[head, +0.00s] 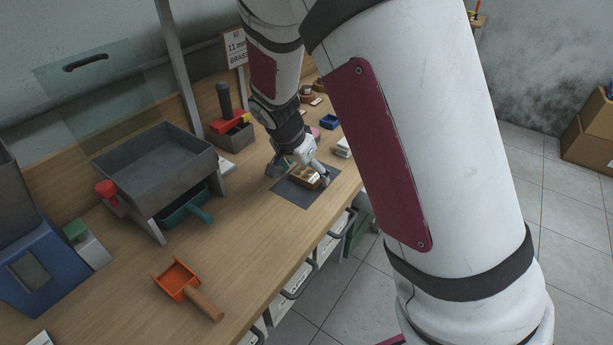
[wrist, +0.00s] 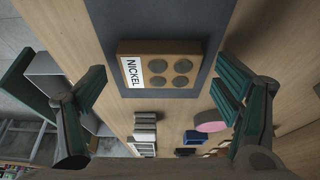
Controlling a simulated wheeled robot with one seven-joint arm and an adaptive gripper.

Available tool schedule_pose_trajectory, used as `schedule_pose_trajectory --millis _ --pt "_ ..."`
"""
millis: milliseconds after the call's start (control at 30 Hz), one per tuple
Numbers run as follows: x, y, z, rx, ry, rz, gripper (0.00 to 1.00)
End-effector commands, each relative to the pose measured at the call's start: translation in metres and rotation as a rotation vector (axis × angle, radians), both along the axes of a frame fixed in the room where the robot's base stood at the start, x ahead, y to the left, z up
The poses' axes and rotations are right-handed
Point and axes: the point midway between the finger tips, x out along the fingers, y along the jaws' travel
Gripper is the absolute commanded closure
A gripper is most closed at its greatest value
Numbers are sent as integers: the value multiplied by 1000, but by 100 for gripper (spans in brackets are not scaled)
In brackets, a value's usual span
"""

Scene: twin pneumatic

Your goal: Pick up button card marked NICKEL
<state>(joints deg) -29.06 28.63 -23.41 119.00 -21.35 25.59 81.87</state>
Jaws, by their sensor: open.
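The button card marked NICKEL (wrist: 160,68) is a tan block with a white label and several round buttons. It lies on a dark grey mat (wrist: 210,20) on the wooden bench. In the head view the card (head: 305,176) is partly hidden by my gripper (head: 308,168). In the wrist view my gripper (wrist: 165,105) is open. Its two green-lined fingers stand to the left and right of the card, apart from it, with nothing between them in contact.
A pink round thing (wrist: 211,121), a blue tray (head: 329,122) and several small blocks lie beyond the mat.

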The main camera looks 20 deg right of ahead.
Motion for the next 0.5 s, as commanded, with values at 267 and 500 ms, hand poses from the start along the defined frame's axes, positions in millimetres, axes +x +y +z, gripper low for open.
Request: schedule_pose_trajectory --millis 267,500 --pt "1 -1 -3 1 -1 0 17" --pt "1 -1 -3 1 -1 0 68"
